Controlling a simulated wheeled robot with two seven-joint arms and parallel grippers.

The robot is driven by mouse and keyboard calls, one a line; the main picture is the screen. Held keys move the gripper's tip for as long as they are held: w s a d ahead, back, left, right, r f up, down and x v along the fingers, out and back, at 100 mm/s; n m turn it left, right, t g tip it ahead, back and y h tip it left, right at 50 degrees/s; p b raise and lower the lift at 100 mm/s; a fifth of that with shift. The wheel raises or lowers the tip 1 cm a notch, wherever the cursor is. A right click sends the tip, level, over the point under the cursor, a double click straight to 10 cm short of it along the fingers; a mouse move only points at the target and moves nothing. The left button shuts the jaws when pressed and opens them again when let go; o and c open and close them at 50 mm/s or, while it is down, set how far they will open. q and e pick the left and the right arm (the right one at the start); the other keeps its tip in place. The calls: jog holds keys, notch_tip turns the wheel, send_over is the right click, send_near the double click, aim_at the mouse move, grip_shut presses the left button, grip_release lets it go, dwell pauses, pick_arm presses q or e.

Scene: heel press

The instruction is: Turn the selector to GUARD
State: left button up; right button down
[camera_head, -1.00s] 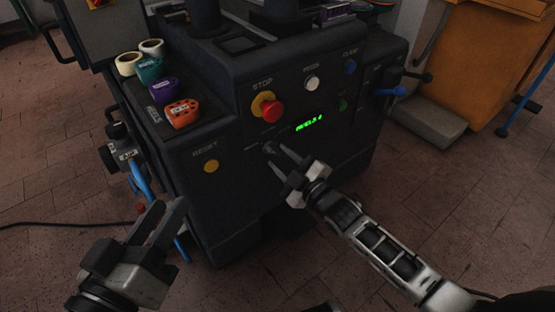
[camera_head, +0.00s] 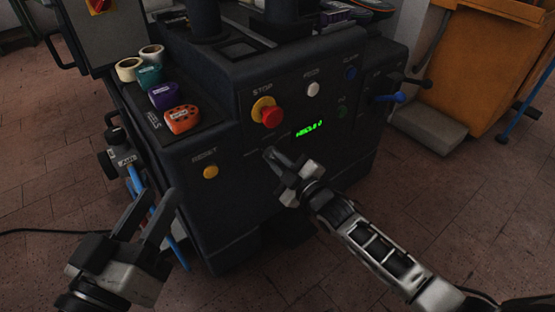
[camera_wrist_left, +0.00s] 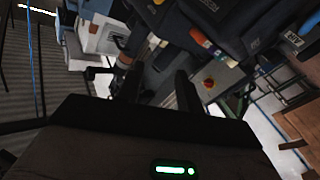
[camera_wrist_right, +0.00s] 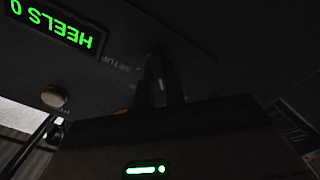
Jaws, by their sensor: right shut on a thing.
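The dark press panel (camera_head: 262,204) carries the selector, which my right gripper hides in the head view. In the right wrist view the selector (camera_wrist_right: 161,90) shows only as a small part with a pale mark between the fingers. My right gripper (camera_head: 273,156) is shut on it, below the STOP button. The word SETUP (camera_wrist_right: 112,60) is readable beside the fingertips; I cannot read GUARD or tell which setting the pointer faces. My left gripper (camera_head: 153,196) is open and empty, in front of the press's left side.
The red STOP button (camera_head: 271,116) is just above my right gripper. The green display (camera_head: 309,129) reads HEELS 0. A yellow RESET button (camera_head: 211,172) is to the left. Tape rolls and coloured blocks, including an orange one (camera_head: 181,119), lie on the left ledge.

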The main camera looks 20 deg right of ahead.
jog(key=shift+r+m+p, duration=0.15)
jog(key=shift+m+p, duration=0.45)
jog(key=shift+m, duration=0.5)
pick_arm(q)
jog(key=shift+s+a+f+g+y+p, duration=0.1)
jog(key=shift+s+f+g+y+p, duration=0.35)
jog(key=shift+f+p, duration=0.3)
jog(key=shift+s+f+g+y+p, duration=0.2)
jog(key=shift+f+g+y+p, duration=0.25)
jog(key=shift+f+g+p, duration=0.25)
pick_arm(e)
jog(key=shift+d+m, duration=0.2)
jog(key=shift+m, duration=2.9)
pick_arm(q)
jog(key=shift+f, duration=0.15)
jog(key=shift+s, duration=0.1)
pick_arm(e)
jog(key=c, duration=1.5)
grip_release()
jog(key=shift+o, duration=0.2)
